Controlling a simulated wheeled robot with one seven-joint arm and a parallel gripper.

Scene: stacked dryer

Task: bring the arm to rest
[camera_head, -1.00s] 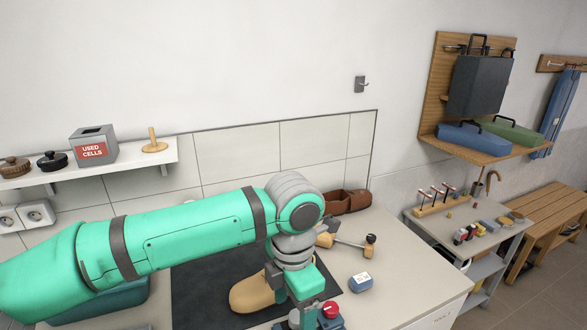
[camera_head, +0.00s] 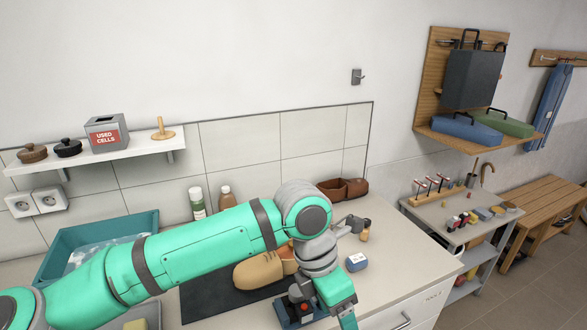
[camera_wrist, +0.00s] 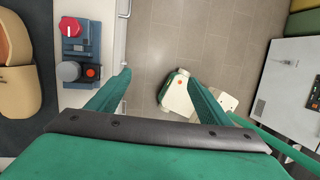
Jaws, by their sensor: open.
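My green arm reaches across the lower middle of the head view, over the counter (camera_head: 395,250). My gripper (camera_wrist: 158,84) shows in the wrist view with its two green fingers wide apart and nothing between them. Below the gap is grey tiled floor, just off the counter's front edge. In the head view the fingers are cut off by the bottom edge, beside a blue device (camera_head: 290,317) with a red knob. The device also lies left of the fingers in the wrist view (camera_wrist: 82,52).
Tan shoes (camera_head: 258,272) lie on a dark mat (camera_head: 215,300). A blue-white box (camera_head: 356,262) sits right of my wrist. A teal tray (camera_head: 140,222) and two bottles (camera_head: 197,203) stand behind my arm. A tool trolley (camera_head: 440,218) and wooden bench (camera_head: 545,205) are at right.

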